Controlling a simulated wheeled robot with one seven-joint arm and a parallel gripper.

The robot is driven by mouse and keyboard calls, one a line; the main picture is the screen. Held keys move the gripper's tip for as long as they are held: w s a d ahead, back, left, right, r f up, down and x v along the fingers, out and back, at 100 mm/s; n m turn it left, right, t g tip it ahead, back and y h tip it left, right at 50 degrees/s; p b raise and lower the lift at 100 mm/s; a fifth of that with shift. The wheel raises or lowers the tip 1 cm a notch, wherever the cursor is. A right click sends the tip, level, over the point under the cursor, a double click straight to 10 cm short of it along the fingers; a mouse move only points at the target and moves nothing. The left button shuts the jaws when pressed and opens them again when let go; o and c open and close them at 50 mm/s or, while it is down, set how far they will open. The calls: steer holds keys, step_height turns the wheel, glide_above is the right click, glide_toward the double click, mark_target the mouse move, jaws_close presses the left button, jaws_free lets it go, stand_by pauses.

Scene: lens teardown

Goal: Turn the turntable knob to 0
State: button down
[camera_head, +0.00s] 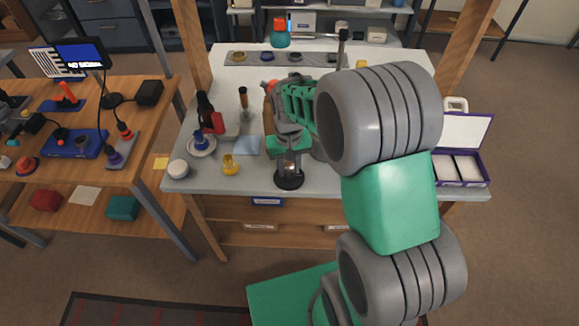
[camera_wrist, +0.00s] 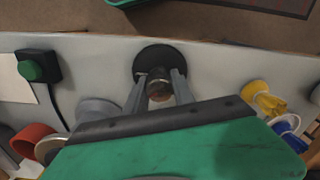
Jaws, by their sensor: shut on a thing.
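The turntable is a black round disc (camera_head: 289,180) near the front edge of the grey-white bench, and it also shows in the wrist view (camera_wrist: 157,56). A small rounded brownish piece, seemingly the turntable knob (camera_wrist: 159,88), stands over the disc. My gripper (camera_wrist: 159,92) is over the turntable, with one finger on each side of this piece and shut on it. In the head view my gripper (camera_head: 289,163) points down at the disc, and my arm hides part of the bench. No scale mark or zero is readable in either view.
A yellow piece (camera_head: 230,166), a white round jar (camera_head: 178,169) and a blue-rimmed saucer (camera_head: 201,143) stand left of the turntable. An open purple case (camera_head: 466,168) is at the right. In the wrist view, a green-button box (camera_wrist: 36,68) with a cable lies left.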

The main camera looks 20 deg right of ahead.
mark_target(289, 164)
steer(key=n, duration=0.5)
steer(key=shift+n, duration=0.3)
steer(key=n, duration=0.5)
steer(key=shift+n, duration=0.4)
steer(key=c, duration=1.1)
jaws_free()
steer(key=shift+o, duration=0.2)
steer(key=shift+r, duration=0.1)
step_height(289, 164, up, 8)
steer(key=shift+s+f+b, duration=0.1)
steer(key=shift+f+b, duration=0.05)
steer(key=shift+b, duration=0.15)
